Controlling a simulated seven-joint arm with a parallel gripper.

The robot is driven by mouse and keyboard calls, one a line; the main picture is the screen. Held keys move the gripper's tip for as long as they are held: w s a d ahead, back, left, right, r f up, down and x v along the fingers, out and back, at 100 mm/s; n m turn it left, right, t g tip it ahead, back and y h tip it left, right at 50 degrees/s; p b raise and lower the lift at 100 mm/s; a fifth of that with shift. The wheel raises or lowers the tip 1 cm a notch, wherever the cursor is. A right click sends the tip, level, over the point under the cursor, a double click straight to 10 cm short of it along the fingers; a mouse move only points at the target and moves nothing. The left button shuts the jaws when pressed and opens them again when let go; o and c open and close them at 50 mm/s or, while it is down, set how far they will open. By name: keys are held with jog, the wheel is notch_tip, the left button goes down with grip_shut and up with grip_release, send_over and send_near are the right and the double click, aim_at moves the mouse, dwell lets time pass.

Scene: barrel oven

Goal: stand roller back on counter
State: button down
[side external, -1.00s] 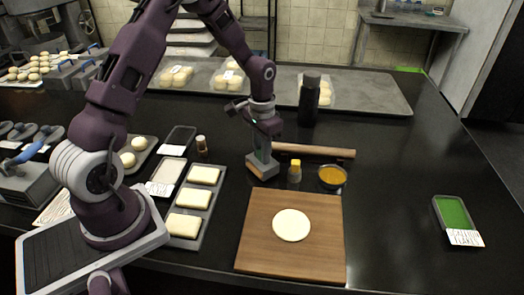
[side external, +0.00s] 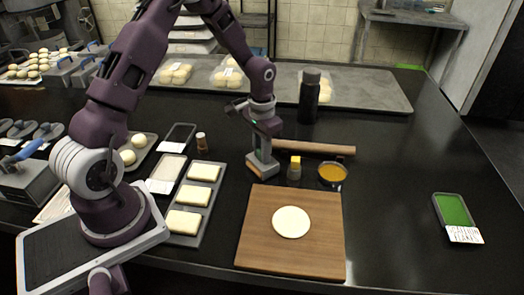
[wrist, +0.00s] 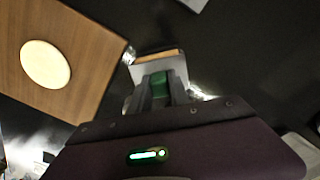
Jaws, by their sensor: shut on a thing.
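My gripper (side external: 262,147) points down behind the top left corner of the wooden board. It is shut on the green handle (wrist: 160,84) of a grey block-like tool, which I take to be the roller (side external: 262,166). The roller is upright, its base at or just above the black counter (side external: 400,165); I cannot tell whether it touches. In the wrist view the roller's pale head (wrist: 155,70) shows beyond the fingers, with a tan strip at its far edge. Its underside is hidden.
A wooden board (side external: 260,255) with a dough round (side external: 291,222) lies in front. A yellow-capped jar (side external: 294,169), an orange-filled bowl (side external: 332,174) and a rolling pin (side external: 325,150) are close right. A dough tray (side external: 212,210) lies left. Free counter lies further right.

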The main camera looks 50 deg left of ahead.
jog(key=c, duration=1.1)
grip_release()
jog(key=shift+c, duration=0.2)
jog(key=shift+r, duration=0.35)
jog(key=r, duration=0.7)
jog(key=shift+s+d+r, duration=0.15)
jog(key=shift+d+r, duration=0.05)
jog(key=shift+r, duration=0.1)
jog(key=s+d+r+t+y, duration=0.1)
jog(key=s+d+r+t, duration=0.1)
jog(key=s+d+r, duration=0.4)
jog(key=s+d+r+t, duration=0.1)
jog(key=s+d+r, duration=0.1)
jog(key=s+r, duration=0.65)
jog(key=s+d+r+t+h, duration=0.1)
jog(key=s+d+r+t, duration=0.1)
jog(key=s, duration=0.7)
jog(key=shift+s+d+r+t, duration=0.2)
jog(key=shift+d+r+t, duration=0.1)
jog(key=shift+d, duration=0.15)
